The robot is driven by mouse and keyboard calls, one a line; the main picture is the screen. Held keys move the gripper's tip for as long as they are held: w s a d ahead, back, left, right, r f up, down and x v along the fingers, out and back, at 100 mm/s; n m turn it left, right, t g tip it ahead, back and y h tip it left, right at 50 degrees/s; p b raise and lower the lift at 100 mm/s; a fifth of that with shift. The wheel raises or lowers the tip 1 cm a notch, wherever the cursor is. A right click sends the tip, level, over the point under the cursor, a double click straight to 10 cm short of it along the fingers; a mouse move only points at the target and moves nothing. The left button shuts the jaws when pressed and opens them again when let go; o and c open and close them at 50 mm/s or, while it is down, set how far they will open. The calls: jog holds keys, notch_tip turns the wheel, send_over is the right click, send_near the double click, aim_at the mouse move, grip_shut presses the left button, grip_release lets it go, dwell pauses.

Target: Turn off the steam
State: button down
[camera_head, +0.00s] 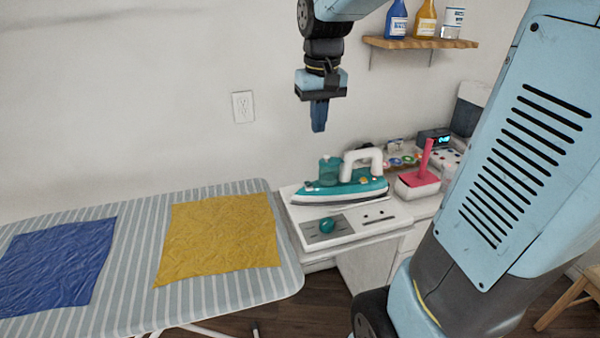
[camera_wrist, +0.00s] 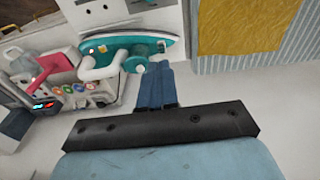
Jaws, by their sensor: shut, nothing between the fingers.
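A teal and white steam iron (camera_head: 340,189) rests on a white base station (camera_head: 362,230) at the right end of the ironing board. A teal knob (camera_head: 327,226) sits on a grey panel at the front of the station, beside two dark slots. My gripper (camera_head: 319,130) hangs above and behind the iron, pointing down, shut and empty, apart from everything. In the wrist view the iron (camera_wrist: 125,46) lies beyond my fingertips (camera_wrist: 158,66). The knob is not visible in the wrist view. Whether steam is coming out cannot be told.
A striped ironing board (camera_head: 140,222) with a yellow cloth (camera_head: 218,235) and a blue cloth (camera_head: 58,266) fills the left. A red-handled item (camera_head: 422,178) and several spools stand right of the iron. A wooden shelf (camera_head: 420,43) with bottles hangs at the upper right.

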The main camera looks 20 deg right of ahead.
aim_at(308, 185)
jog(key=w+f+g, duration=0.2)
jog(key=w+f, duration=0.3)
jog(key=w, duration=0.4)
jog(key=shift+w+f+g, duration=0.15)
jog(key=shift+w+g, duration=0.05)
jog(key=shift+g, duration=0.2)
jog(key=shift+d, duration=0.1)
jog(key=f, duration=0.4)
jog(key=s+f, duration=0.1)
jog(key=f, duration=0.4)
jog(key=s+f, duration=0.1)
jog(key=f, duration=0.3)
jog(key=shift+f, duration=0.4)
